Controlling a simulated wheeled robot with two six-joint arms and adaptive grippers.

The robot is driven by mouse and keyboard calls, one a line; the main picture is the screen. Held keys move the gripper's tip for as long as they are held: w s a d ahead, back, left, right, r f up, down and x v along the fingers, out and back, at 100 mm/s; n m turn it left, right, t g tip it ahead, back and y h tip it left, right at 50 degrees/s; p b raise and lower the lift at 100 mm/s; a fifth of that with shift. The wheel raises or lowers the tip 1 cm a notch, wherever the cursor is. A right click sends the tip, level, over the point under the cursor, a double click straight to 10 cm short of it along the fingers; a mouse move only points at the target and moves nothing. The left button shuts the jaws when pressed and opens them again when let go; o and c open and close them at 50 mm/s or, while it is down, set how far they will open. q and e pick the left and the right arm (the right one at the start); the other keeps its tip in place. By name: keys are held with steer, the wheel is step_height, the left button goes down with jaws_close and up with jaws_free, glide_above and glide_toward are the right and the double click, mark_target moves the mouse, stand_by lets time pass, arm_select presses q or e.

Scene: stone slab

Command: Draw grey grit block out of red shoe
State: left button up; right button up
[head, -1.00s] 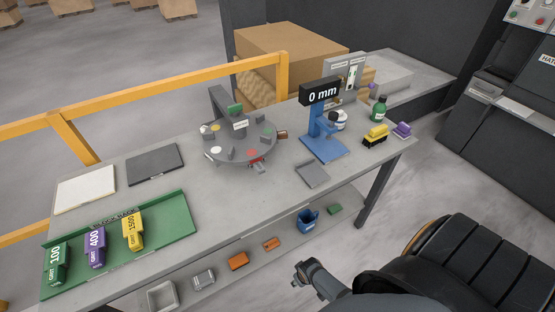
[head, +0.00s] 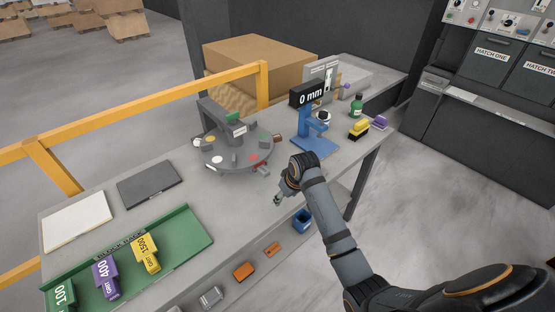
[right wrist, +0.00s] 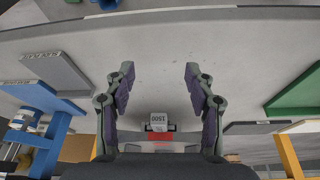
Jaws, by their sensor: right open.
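The round grey turntable (head: 222,157) stands on the bench with several coloured pieces around it. The red shoe (head: 262,170) is at its near right edge, small in the head view. In the right wrist view, the grey grit block (right wrist: 158,117) shows its numbered end between my fingers but farther off, with the red shoe (right wrist: 160,136) against it. My right gripper (head: 278,201) is over the bench, near side of the shoe and apart from it. Its fingers (right wrist: 158,82) are spread and empty. My left gripper is not in view.
A green tray (head: 196,232) with yellow, purple and green grit blocks lies at the near left. The blue gauge stand (head: 310,135) is right of the turntable. A yellow rail (head: 180,104) runs behind. Orange blocks and a blue cup (head: 302,221) sit on the lower shelf.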

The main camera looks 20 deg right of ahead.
mark_target(267, 173)
steer(key=w+a+r+n+y, duration=0.1)
steer(key=w+r, duration=0.7)
steer(key=r, duration=0.2)
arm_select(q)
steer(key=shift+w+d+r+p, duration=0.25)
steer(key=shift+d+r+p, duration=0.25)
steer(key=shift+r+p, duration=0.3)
arm_select(e)
steer(key=x, duration=0.9)
steer(key=shift+w+a+f, duration=0.1)
steer(key=shift+f, duration=0.05)
jaws_close()
